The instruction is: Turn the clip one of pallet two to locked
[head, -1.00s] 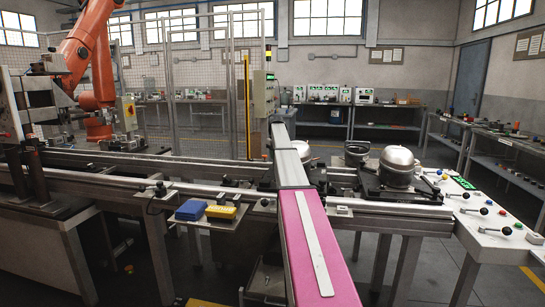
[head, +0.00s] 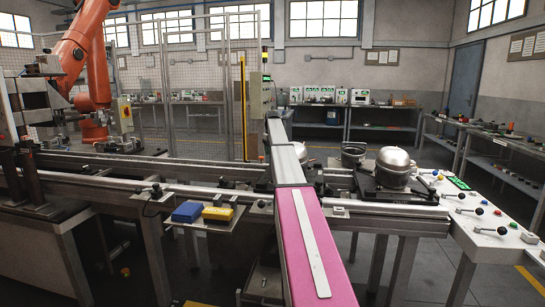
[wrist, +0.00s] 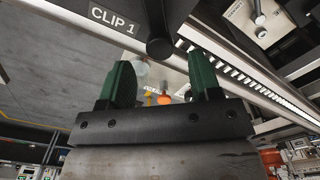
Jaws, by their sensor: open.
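In the wrist view, my gripper (wrist: 158,76) shows two green fingers set wide apart with nothing between them. A plate labelled CLIP 1 (wrist: 115,18) is beyond the fingertips, upper left. A dark round knob (wrist: 160,48) is beside it, in front of the gap between the fingers and apart from them. Whether the clip is locked cannot be told. In the head view, a silver domed compressor (head: 396,166) sits on a dark pallet (head: 400,196) right of my arm. Which pallet is number two cannot be read there. My gripper is hidden in the head view.
A white panel (head: 490,215) with several dark-knobbed levers and coloured buttons is at the right. Conveyor rails (head: 90,180) run across the view. Blue (head: 187,211) and yellow (head: 218,214) blocks lie on a low shelf. An orange robot arm (head: 95,60) stands at the left.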

